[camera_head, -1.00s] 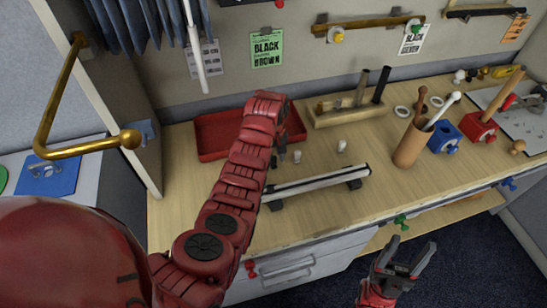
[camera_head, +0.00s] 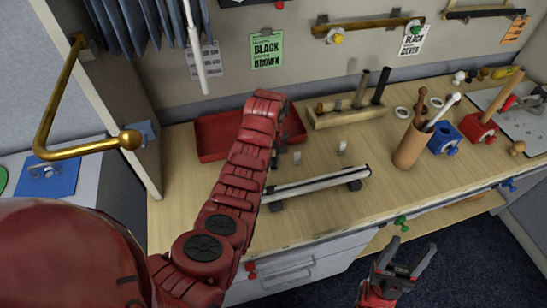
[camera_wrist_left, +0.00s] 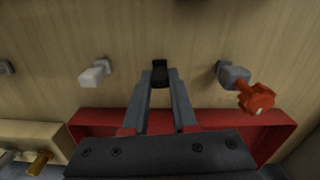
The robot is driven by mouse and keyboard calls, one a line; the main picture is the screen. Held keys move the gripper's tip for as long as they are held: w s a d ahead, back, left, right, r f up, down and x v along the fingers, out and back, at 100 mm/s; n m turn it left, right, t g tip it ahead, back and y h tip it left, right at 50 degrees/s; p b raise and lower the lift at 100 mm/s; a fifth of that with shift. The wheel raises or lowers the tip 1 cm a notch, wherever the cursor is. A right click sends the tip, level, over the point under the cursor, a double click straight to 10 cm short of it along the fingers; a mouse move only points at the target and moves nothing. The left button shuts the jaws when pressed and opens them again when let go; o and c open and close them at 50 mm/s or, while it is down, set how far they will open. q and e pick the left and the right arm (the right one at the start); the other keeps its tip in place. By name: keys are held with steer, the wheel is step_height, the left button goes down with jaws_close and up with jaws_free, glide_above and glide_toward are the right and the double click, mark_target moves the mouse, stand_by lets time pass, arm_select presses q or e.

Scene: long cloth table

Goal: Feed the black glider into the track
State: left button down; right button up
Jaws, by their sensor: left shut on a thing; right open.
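My left gripper (camera_wrist_left: 160,82) is shut on a small dark block, apparently the black glider (camera_wrist_left: 160,70), held between its fingertips in the left wrist view. In the head view my red left arm hides most of that gripper (camera_head: 277,158) and the glider. The track (camera_head: 315,186), a pale rail with dark edges on dark feet, lies on the table just right of and in front of the left gripper. The glider is apart from the track's visible length. My right gripper (camera_head: 405,262) is open and empty, low in front of the table.
Pale gliders (camera_head: 297,157) (camera_head: 342,148) stand behind the track. A grey piece with a red knob (camera_wrist_left: 256,98) is close beside the left gripper. A red tray (camera_head: 213,137) and wooden rack (camera_head: 347,114) stand behind. A tool cup (camera_head: 409,150) stands right; bare wood lies between.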

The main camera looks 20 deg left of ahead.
mark_target(274, 158)
arm_select(q)
steer(key=shift+r, duration=0.15)
steer(key=shift+r+p, duration=0.45)
steer(key=shift+r, duration=1.65)
steer(key=shift+r+p, duration=1.15)
steer(key=shift+r, duration=0.15)
